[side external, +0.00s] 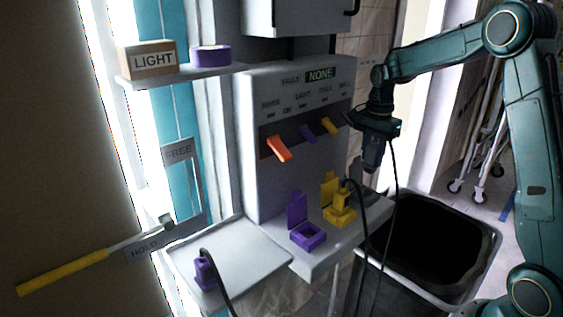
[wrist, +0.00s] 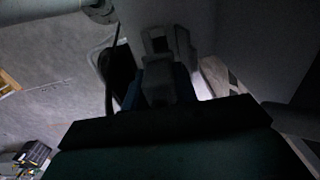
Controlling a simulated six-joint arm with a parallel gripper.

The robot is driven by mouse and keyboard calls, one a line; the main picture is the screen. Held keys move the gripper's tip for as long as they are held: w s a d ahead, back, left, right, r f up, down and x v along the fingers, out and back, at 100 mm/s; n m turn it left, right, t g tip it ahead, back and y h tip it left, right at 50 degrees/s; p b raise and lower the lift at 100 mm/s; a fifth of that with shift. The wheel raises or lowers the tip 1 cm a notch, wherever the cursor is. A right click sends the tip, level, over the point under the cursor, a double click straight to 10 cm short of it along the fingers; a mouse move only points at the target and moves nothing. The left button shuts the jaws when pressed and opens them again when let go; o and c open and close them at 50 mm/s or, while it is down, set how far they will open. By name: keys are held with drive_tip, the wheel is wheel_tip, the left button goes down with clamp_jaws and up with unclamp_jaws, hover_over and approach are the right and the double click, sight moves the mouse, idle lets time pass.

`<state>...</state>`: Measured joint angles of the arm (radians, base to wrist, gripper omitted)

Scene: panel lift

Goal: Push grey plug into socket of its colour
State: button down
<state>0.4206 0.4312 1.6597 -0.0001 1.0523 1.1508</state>
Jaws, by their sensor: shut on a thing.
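My gripper (side external: 372,160) points down beside the right end of the panel's ledge. In the wrist view my gripper (wrist: 158,92) is shut on the grey plug (wrist: 157,80), which shows between the bluish fingers. A black cable hangs down from near my gripper in the side view. Just beyond the plug in the wrist view is a grey shape with a dark opening, which looks like the grey socket (wrist: 183,48). In the side view a bit of grey (side external: 356,168) shows behind the gripper. Whether plug and socket touch, I cannot tell.
A yellow plug (side external: 342,200) sits at the yellow socket (side external: 340,219). The purple socket (side external: 309,237) is open and empty. A purple plug (side external: 205,271) stands on the white shelf (side external: 240,254). A black bin (side external: 430,240) stands below right. Coloured levers (side external: 278,149) project from the panel.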

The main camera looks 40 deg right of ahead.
sight(369, 172)
drive_tip(key=shift+f, duration=0.15)
drive_tip(key=shift+f, duration=3.55)
drive_tip(key=shift+f, duration=0.6)
drive_tip(key=c, duration=1)
unclamp_jaws()
drive_tip(key=shift+w+r, duration=0.15)
drive_tip(key=shift+r, duration=0.45)
drive_tip(key=r, duration=1.2)
drive_tip(key=shift+s+r, duration=0.1)
drive_tip(key=shift+s, duration=0.1)
drive_tip(key=shift+r, duration=0.2)
